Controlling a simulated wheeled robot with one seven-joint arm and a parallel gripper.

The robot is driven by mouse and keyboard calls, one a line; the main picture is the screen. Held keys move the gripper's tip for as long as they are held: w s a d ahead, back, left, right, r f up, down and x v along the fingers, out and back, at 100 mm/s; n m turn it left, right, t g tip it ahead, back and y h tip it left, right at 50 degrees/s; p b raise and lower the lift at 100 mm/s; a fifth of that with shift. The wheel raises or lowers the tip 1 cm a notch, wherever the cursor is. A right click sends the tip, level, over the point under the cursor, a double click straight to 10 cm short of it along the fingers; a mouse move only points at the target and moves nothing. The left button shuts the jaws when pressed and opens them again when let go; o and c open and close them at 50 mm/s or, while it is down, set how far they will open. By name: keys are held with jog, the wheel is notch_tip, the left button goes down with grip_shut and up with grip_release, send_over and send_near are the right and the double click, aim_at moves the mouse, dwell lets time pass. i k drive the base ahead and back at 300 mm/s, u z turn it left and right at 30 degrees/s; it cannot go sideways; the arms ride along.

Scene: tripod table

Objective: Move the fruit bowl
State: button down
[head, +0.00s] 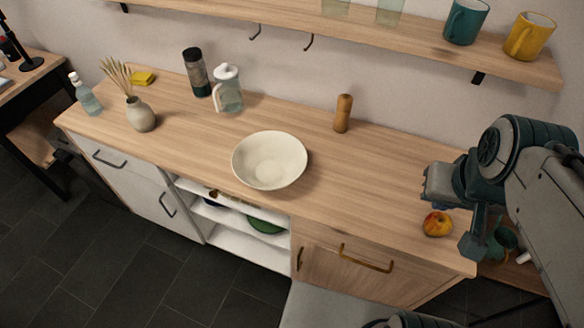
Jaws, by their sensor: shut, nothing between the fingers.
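A wide cream-white bowl (269,160) sits upright near the front edge of the wooden countertop, around its middle. It looks empty inside. A red and yellow apple (437,224) rests on the countertop towards its right end, apart from the bowl. My gripper (471,247) is at the right, beside the apple and well away from the bowl. It is shut and holds nothing. Its fingers are small and partly merged with my arm in this view.
A wooden mill (343,113) stands behind the bowl to the right. A glass jug (228,89), a dark shaker (196,73) and a vase (140,115) stand to the left. A shelf (400,40) with mugs hangs above. Bare countertop lies between bowl and apple.

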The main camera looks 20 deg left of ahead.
aim_at(271, 159)
jog(key=z, duration=2.15)
jog(key=k, duration=1.7)
jog(key=u, duration=1.95)
jog(key=i, duration=0.5)
